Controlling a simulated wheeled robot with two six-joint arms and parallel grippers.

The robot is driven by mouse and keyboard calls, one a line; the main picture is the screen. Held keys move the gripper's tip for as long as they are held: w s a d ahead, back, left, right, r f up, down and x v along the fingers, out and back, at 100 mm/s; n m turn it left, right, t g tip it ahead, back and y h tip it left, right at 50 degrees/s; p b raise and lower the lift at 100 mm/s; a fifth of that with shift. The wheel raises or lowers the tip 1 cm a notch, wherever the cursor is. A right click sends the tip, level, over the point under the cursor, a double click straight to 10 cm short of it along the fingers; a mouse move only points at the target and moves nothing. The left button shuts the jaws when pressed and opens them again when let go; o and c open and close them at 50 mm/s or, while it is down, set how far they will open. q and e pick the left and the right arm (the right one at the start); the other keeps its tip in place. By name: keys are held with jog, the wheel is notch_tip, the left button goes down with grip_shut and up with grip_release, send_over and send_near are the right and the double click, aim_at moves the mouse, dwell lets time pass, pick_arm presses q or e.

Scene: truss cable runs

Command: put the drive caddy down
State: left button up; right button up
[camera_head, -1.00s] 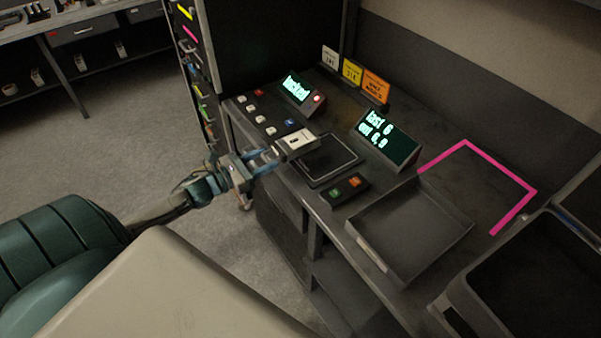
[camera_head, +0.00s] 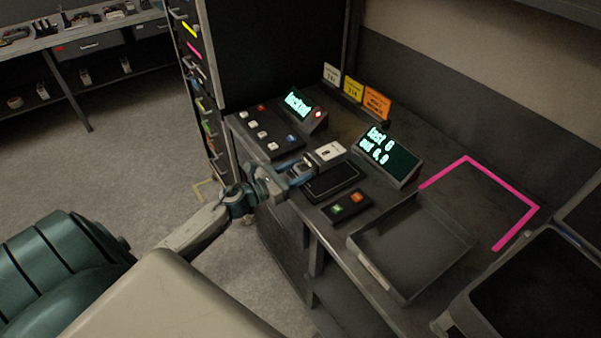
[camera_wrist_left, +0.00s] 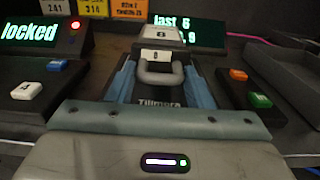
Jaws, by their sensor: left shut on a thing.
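The drive caddy (camera_head: 327,152) is a small dark block with a pale labelled end. In the left wrist view the caddy (camera_wrist_left: 161,45) shows a grey loop handle facing my gripper. My left gripper (camera_head: 300,171) is shut on it, with blue fingers on either side of the handle in the wrist view (camera_wrist_left: 160,88). The caddy appears at the far edge of a flat black pad (camera_head: 330,184) on the bench. I cannot tell whether it touches the pad or hangs just above it. My right gripper is not in view.
A box with green and orange buttons (camera_head: 347,207) and an empty grey tray (camera_head: 368,272) stand to the right. Behind are a "locked" display (camera_head: 300,106), a "last 6" display (camera_head: 388,158) and a button panel (camera_head: 264,135). Bare bench lies inside the pink outline (camera_head: 505,190).

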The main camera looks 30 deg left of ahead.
pick_arm(q)
jog(key=shift+w+d, duration=0.3)
jog(key=shift+w, duration=0.05)
jog(key=shift+w+d+p, duration=0.2)
jog(key=shift+p, duration=0.3)
notch_tip(320, 180, down, 4)
jog(key=b, duration=0.3)
jog(key=shift+r, duration=0.1)
